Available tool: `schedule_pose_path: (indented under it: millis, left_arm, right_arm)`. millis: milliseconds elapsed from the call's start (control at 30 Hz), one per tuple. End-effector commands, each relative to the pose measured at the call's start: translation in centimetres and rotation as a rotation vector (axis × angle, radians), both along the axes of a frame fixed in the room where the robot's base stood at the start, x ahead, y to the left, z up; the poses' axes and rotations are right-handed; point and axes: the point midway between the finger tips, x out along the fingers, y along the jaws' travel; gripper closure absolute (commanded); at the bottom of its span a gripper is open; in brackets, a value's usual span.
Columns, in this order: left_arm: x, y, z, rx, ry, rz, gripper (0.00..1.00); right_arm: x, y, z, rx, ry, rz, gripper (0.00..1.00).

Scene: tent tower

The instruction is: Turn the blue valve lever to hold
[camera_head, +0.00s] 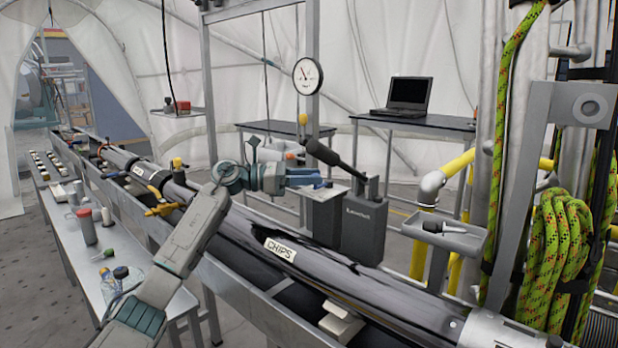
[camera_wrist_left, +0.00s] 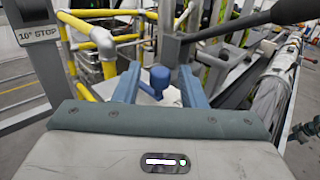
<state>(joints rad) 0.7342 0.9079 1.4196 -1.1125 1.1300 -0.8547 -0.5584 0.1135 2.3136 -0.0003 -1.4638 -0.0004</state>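My left gripper (camera_head: 305,178) reaches across the long dark pipe, its fingers pointing right toward a grey box. In the left wrist view its two blue-grey fingers (camera_wrist_left: 160,88) are spread apart. A blue knob-like part (camera_wrist_left: 160,77), possibly the end of the blue valve lever, shows between the fingers with a gap on each side. A small blue part (camera_head: 323,185) shows by the fingertips in the head view. Most of the lever is hidden, and I cannot tell whether the fingers touch it. My right gripper is in neither view.
A black-handled lever (camera_head: 325,153) rises from the grey box (camera_head: 363,220) close above my left gripper. The pipe marked CHIPS (camera_head: 280,249) runs below. Yellow pipes (camera_head: 420,240) and coiled green rope (camera_head: 560,240) stand at right. A dial gauge (camera_head: 307,75) hangs above.

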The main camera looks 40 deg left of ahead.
Motion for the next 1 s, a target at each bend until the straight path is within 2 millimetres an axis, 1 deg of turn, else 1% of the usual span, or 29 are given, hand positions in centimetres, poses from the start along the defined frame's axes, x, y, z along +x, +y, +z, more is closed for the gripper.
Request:
schedule_pose_path:
  millis: [267,400,433,500,533,700,733,800,1000]
  left_arm:
    - [0.0,0.0,0.0,0.000,0.000,0.000,0.58]
    - [-0.4,0.6,-0.1,0.002,0.001,0.002,0.58]
    - [-0.6,0.8,-0.2,0.002,0.001,0.002,0.58]
    - [-1.3,1.6,-0.3,0.003,0.003,0.004,0.58]
    - [-1.6,2.0,-0.3,0.002,0.003,0.003,0.58]
    - [-3.8,4.5,-0.4,0.004,0.003,0.004,0.58]
    - [-4.2,5.0,-0.4,0.004,0.003,0.004,0.58]
    - [-4.9,5.9,-0.4,0.004,0.005,0.004,0.58]
    - [-6.5,7.7,-0.3,0.002,0.003,0.002,0.58]
  right_arm:
    - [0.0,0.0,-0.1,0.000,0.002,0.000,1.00]
    - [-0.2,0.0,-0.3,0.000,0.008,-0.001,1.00]
    - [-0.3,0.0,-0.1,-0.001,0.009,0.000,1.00]
    - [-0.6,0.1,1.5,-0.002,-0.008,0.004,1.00]
    - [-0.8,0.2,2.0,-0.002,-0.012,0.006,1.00]
    - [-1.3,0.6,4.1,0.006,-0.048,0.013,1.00]
    - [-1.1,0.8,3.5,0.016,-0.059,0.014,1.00]
    - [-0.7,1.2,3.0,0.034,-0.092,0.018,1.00]
    - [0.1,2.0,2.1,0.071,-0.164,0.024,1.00]
